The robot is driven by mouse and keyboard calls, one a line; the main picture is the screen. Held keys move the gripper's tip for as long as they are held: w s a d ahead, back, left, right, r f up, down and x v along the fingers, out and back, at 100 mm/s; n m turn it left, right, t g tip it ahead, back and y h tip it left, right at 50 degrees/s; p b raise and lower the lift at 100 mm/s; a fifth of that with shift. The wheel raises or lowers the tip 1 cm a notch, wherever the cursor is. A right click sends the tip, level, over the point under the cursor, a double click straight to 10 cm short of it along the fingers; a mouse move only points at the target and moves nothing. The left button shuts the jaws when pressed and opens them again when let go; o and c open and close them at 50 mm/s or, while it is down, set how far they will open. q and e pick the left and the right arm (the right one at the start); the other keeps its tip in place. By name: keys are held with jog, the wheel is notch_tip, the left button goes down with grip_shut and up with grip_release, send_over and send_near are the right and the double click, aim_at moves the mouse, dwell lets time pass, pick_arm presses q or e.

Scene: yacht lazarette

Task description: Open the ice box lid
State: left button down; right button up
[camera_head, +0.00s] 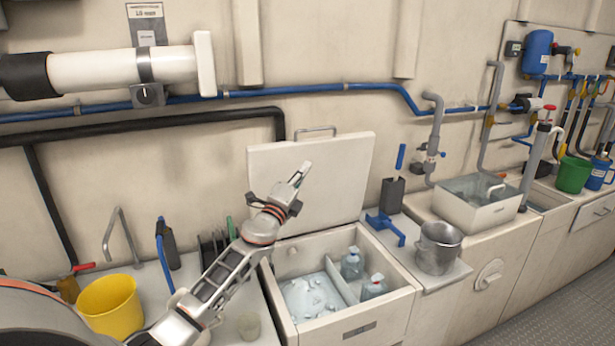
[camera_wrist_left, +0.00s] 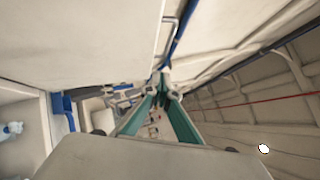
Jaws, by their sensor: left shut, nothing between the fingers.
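The ice box (camera_head: 350,328) is a white bin in the counter, with ice on its left side and clear bottles behind a divider on its right. Its lid (camera_head: 340,170) stands raised at the back, close to the wall, with a metal handle (camera_head: 316,130) on its top edge. In the left wrist view the lid (camera_wrist_left: 80,40) is a large pale panel at upper left. My left gripper (camera_head: 300,174) is in front of the lid's left part, above the bin, shut and empty. It also shows in the left wrist view (camera_wrist_left: 165,88). My right gripper is out of view.
A yellow bucket (camera_head: 108,306) stands left on the counter. A dark rack (camera_head: 212,246) is beside my left arm. Right of the ice box are a blue tool (camera_head: 385,226), a steel pot (camera_head: 437,248) and a sink (camera_head: 478,204). Pipes (camera_head: 300,88) run along the wall.

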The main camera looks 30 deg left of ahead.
pick_arm(q)
jog(key=shift+w+a+r+b, duration=0.2)
jog(key=shift+w+a+r, duration=0.2)
jog(key=shift+w+a, duration=0.35)
jog(key=shift+w+a+r+b, duration=0.2)
jog(key=shift+w+a+r, duration=0.15)
jog(key=shift+w+a, duration=0.45)
jog(key=shift+w+a+r+b, duration=0.2)
jog(key=shift+w+a+r, duration=0.25)
jog(key=shift+a, duration=0.6)
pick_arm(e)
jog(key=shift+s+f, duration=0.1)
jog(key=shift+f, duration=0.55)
pick_arm(q)
jog(key=shift+d+f, duration=0.1)
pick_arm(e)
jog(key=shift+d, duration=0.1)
